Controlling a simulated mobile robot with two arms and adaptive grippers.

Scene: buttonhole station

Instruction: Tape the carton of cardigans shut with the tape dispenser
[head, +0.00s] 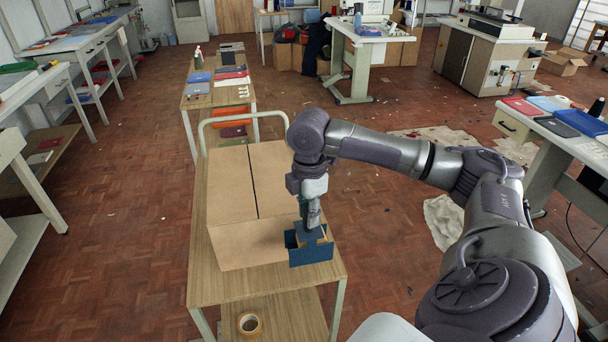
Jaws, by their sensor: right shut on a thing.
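The carton (240,245) is a brown cardboard box on a wooden trolley. Its top flaps lie closed, with a dark seam running between them and no tape visible along it. The cardigans are hidden inside. The tape dispenser (311,252) is dark blue and boxy, at the carton's front right corner above the trolley top. My right gripper (313,222) points down and is shut on the upper part of the dispenser. I cannot tell whether the dispenser rests on the trolley or touches the carton. My left gripper is out of view.
The wooden trolley (270,282) has a light rail handle (243,114) behind the carton. A tape roll (250,323) lies on its lower shelf. A narrow table (219,102) with folded items stands beyond. Pale cloth (443,222) lies on the floor to the right.

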